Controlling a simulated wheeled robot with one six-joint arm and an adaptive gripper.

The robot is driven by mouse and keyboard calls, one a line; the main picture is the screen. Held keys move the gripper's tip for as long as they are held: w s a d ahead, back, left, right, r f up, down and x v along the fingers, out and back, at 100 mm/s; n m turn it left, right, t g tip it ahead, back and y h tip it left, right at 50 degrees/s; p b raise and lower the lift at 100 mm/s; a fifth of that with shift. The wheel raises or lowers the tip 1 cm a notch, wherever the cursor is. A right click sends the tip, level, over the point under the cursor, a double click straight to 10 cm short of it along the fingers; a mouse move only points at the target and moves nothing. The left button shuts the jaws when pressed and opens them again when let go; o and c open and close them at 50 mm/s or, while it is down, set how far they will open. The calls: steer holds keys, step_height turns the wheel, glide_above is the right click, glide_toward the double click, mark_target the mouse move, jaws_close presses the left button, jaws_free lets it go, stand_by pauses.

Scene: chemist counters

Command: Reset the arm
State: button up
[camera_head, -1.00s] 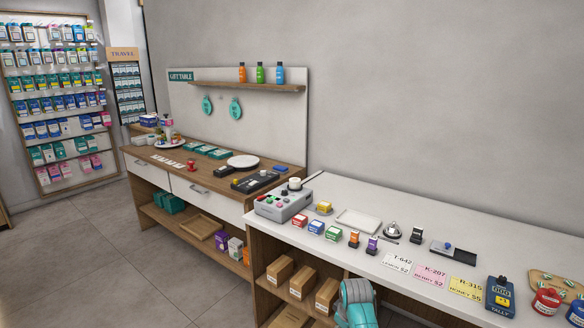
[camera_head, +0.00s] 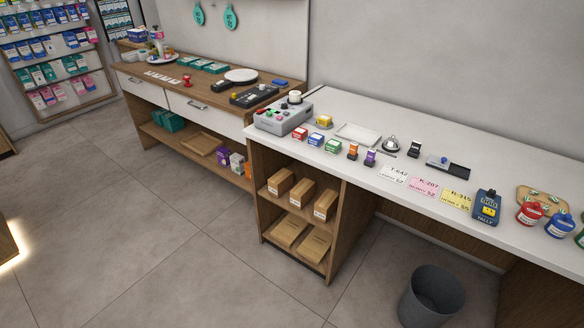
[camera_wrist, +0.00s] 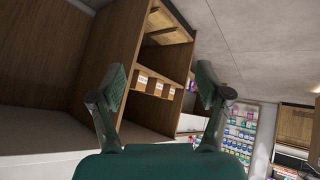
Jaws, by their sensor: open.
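My gripper (camera_wrist: 160,92) shows in the wrist view with its two dark green fingers spread wide apart and nothing between them. Beyond the fingers is the wooden shelf unit (camera_wrist: 152,52) under the counter, with small boxes on it; the picture is tilted. My arm and gripper do not show in the head view.
The white counter (camera_head: 370,105) carries a grey device (camera_head: 283,118), a tray (camera_head: 357,134), a bell (camera_head: 391,145), price cards and a tally counter (camera_head: 486,206). A dark bin (camera_head: 432,297) stands on the floor at the lower right. The floor at the left is open.

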steer(key=s+r+m+t, duration=0.1)
steer(key=s+r+t, duration=0.1)
steer(key=s+r, duration=0.7)
steer(key=s+r+m+t, duration=0.2)
steer(key=s+r, duration=0.8)
steer(key=s, duration=0.8)
steer(key=shift+s+d+m+t, duration=0.25)
steer(key=shift+d+m+t, duration=0.05)
steer(key=shift+d+t, duration=0.1)
steer(key=shift+m+t, duration=0.5)
steer(key=shift+t, duration=0.2)
steer(key=s+r, duration=0.1)
steer(key=r, duration=0.2)
steer(key=s+r, duration=0.2)
steer(key=r, duration=0.1)
steer(key=s+r, duration=0.1)
steer(key=r, duration=0.3)
steer(key=shift+s+r, duration=0.1)
steer(key=shift+s, duration=0.1)
steer(key=shift+c, duration=0.2)
